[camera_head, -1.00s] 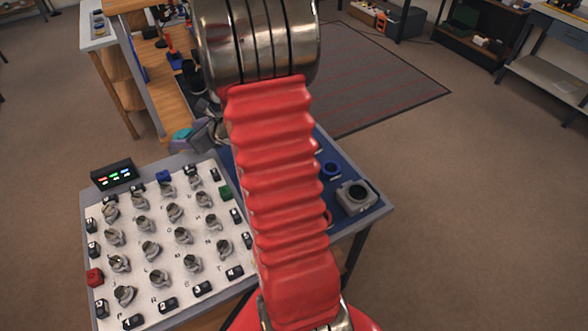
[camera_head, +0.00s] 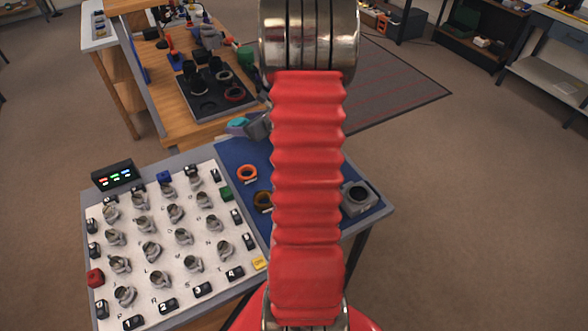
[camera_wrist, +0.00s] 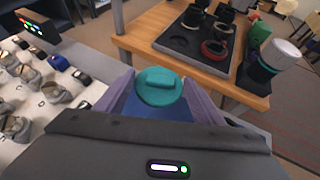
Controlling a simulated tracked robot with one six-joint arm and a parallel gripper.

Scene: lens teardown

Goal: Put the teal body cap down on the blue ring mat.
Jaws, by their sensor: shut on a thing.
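The teal body cap (camera_wrist: 158,87) is a round disc with a raised bar, held between the two purple fingers of my gripper (camera_wrist: 160,92) in the wrist view. In the head view the cap (camera_head: 237,122) shows as a small teal patch at my gripper (camera_head: 243,128). My gripper is shut on it, over or near the far edge of the blue ring mat (camera_head: 230,153); its height above the mat is unclear. An orange ring (camera_head: 247,173) and a brown ring (camera_head: 263,200) lie on the mat. My red arm hides the mat's middle.
A grey block with a round opening (camera_head: 358,198) stands at the mat's right. A white board (camera_head: 165,235) with several grey knobs and black number tags fills the left. Behind, a wooden bench holds a dark tray (camera_head: 212,95) with rings. Bare mat shows at the far left.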

